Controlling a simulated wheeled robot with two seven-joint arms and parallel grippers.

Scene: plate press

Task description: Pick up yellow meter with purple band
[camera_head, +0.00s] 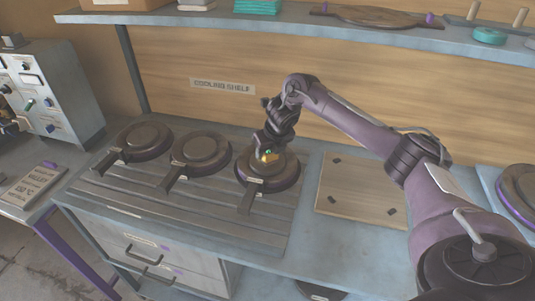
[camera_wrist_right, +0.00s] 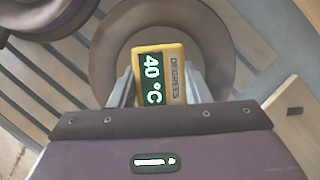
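The yellow meter (camera_head: 267,157) is over the rightmost of the three round plates (camera_head: 288,176) on the bench; I cannot tell if it touches the plate. In the right wrist view the meter (camera_wrist_right: 176,62) shows a dark display reading 40 °C and a label "DEGREES". No purple band is visible on it. My right gripper (camera_head: 268,146) is over that plate, pointing down. In the right wrist view its fingers (camera_wrist_right: 160,84) stand close on both sides of the meter and appear shut on it. My left gripper is not in view.
Two more round plates (camera_head: 199,149) with handles sit to the left. A wooden board (camera_head: 350,190) lies right of the plates. The cooling shelf (camera_head: 230,22) runs above the bench at the back. A grey control cabinet (camera_head: 60,95) stands at the left.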

